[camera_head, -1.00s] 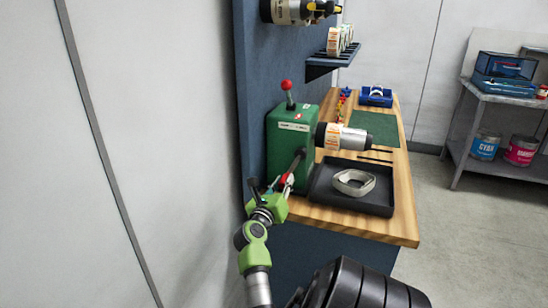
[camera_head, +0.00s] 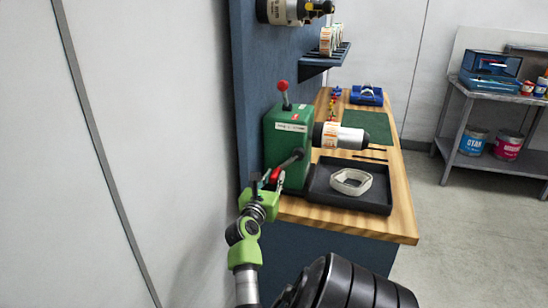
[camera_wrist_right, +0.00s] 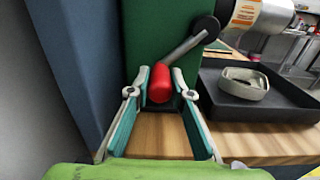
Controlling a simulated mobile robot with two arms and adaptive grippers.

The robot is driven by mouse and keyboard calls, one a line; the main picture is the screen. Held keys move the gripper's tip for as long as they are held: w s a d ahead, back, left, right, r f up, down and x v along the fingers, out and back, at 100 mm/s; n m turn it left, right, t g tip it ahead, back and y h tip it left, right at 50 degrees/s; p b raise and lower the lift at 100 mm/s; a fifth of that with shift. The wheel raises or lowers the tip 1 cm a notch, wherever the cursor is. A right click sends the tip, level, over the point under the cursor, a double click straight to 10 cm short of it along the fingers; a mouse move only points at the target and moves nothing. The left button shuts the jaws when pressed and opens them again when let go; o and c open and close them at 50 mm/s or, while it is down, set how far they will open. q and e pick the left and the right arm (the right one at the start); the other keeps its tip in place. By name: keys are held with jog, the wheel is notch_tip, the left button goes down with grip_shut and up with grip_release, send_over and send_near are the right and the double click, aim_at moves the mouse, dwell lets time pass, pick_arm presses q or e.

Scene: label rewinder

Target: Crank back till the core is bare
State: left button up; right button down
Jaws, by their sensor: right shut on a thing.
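The green rewinder box (camera_head: 286,150) stands at the near left of the wooden bench. A roll (camera_head: 345,136) with white and orange labels sits on its spindle, and part of it shows in the right wrist view (camera_wrist_right: 248,14). The crank arm (camera_head: 289,161) ends in a red handle (camera_wrist_right: 160,84) on the box's near side. My right gripper (camera_head: 267,185) is shut on the red handle, with a finger on each side of it in the wrist view (camera_wrist_right: 158,86). My left gripper is not in view.
A black tray (camera_head: 376,205) holding an off-white strip coil (camera_head: 351,182) lies right of the crank. A red-knobbed lever (camera_head: 283,87) tops the box. A blue panel (camera_head: 262,60) stands close behind it. A green mat (camera_head: 369,124) lies farther back.

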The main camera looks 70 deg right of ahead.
jog(key=shift+w+r, duration=0.1)
jog(key=shift+r, duration=0.3)
jog(key=c, duration=1.8)
grip_release()
jog(key=shift+d, duration=0.1)
jog(key=shift+f, duration=0.25)
notch_tip(320, 180, up, 10)
